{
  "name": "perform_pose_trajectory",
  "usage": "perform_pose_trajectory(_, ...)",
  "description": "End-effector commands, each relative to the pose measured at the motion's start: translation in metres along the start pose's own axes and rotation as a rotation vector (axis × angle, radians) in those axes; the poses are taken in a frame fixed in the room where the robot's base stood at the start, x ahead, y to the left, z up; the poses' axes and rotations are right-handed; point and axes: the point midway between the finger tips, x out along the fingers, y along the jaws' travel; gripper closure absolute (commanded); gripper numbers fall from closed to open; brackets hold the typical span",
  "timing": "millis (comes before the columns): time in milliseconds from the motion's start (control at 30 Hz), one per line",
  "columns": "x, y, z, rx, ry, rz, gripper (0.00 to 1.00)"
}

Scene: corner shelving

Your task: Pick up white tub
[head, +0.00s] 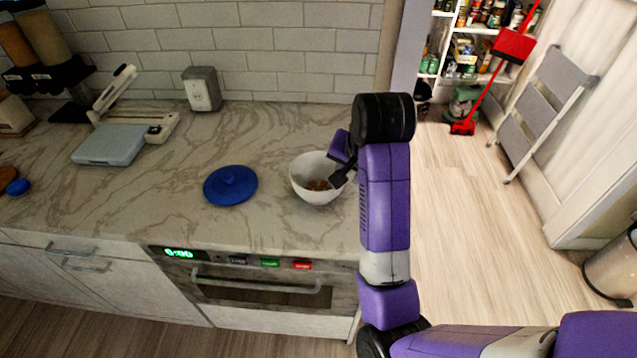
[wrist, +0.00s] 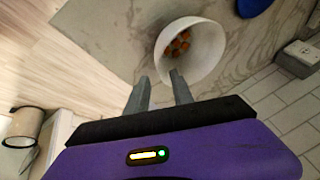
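The white tub (head: 304,189) is a round, bowl-shaped vessel standing upright on the marble counter near its right end, with brown pieces inside. It also shows in the wrist view (wrist: 211,58) just beyond my fingers. My gripper (wrist: 158,76) is open and empty, its two grey fingers apart. In the wrist view the right fingertip overlaps the near edge of the tub; I cannot tell whether it touches. In the head view my gripper (head: 343,165) is at the tub's right side, partly hidden by my arm, which also covers part of the tub's right edge.
A blue lid (head: 231,185) lies left of the tub. An oven (head: 260,284) is under the counter. The counter between lid and scale is clear.

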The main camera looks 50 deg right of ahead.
Motion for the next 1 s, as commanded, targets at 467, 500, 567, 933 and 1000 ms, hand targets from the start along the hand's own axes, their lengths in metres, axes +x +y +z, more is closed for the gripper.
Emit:
perform_pose_trajectory(467, 0.045, -0.002, 0.003, 0.010, -0.019, 0.008, 0.71)
perform_pose_trajectory(500, 0.051, -0.003, 0.003, 0.009, -0.020, 0.008, 0.71)
perform_pose_trajectory(567, 0.060, -0.003, 0.003, 0.010, -0.019, 0.007, 0.71)
perform_pose_trajectory(933, 0.076, -0.003, 0.002, 0.011, -0.014, 0.004, 0.71)
perform_pose_trajectory(1000, 0.076, -0.003, 0.002, 0.010, -0.015, 0.004, 0.77)
